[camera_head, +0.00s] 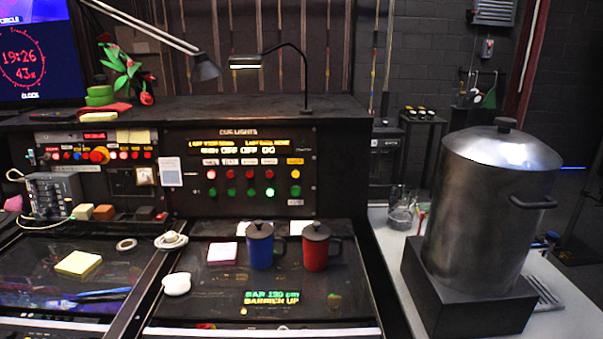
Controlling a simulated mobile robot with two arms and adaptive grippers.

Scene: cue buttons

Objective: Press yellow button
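The cue lights panel (219,146) stands upright at the back of the desk, left of the picture's middle. It has a row of red buttons above a row of green buttons. One small yellow button (295,174) sits at the right end of the red row, above a green button (295,191). One green button (270,192) looks brightly lit. Neither of my grippers shows in the head view.
A blue mug (261,247) and a red mug (316,247) stand on the desk below the panel. A lamp (246,62) arches above it. A large metal urn (490,205) stands at the right. A second panel (92,153) lies left.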

